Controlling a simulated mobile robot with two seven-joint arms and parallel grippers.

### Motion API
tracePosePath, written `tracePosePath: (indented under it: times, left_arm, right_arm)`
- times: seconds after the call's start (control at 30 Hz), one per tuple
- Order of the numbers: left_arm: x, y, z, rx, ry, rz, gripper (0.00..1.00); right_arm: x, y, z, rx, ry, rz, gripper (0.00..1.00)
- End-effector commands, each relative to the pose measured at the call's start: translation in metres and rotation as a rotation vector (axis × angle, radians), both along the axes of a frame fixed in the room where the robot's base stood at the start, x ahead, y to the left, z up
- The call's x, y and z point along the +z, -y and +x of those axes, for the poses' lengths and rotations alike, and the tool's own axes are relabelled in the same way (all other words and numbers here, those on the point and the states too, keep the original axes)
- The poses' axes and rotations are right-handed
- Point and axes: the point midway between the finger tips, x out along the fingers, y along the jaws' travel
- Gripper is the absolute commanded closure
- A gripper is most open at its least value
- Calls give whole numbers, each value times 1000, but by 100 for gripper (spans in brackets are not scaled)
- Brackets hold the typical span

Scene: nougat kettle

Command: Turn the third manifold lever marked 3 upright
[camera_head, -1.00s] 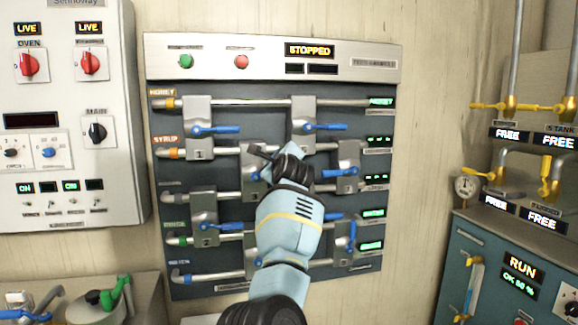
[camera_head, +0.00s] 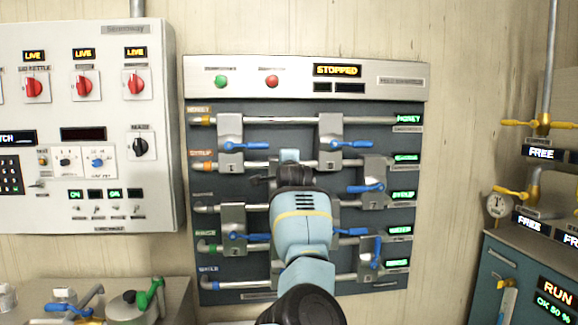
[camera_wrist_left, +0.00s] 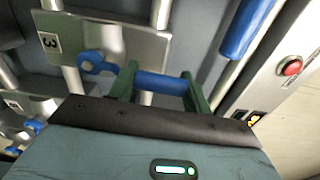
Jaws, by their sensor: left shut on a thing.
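Lever 3 (camera_wrist_left: 160,83) is a blue handle on a grey plate marked 3 (camera_wrist_left: 110,38) in the left wrist view. It runs from its round pivot along the plate, roughly crosswise to the pipes, its free end towards the panel's button strip, so it looks close to upright. My left gripper (camera_wrist_left: 158,72) is shut on it, with one green finger on each side. In the head view my left gripper (camera_head: 290,178) is in front of the panel's middle and hides lever 3. My right gripper is not in view.
Other blue levers sit close around on the manifold panel (camera_head: 350,100): lever 1 (camera_head: 255,154), a top right lever (camera_head: 350,144) and a lower left lever (camera_head: 250,236). A control cabinet (camera_head: 75,210) stands left, a teal cabinet (camera_head: 495,265) right.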

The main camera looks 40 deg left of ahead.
Motion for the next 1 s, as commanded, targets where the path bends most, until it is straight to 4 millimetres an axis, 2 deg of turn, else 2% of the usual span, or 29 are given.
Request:
tracePosePath:
  times: [0.67,0.7,0.83,1.0]
  left_arm:
    - [1,-4,-4,1,48,-38,92]
    - [1,-4,-4,1,47,-37,46]
    - [1,-4,-4,1,46,-37,29]
    - [0,-3,-4,1,44,-36,29]
  right_arm:
    - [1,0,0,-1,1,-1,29]
    - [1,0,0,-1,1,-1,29]
    - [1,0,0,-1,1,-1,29]
    - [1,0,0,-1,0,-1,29]
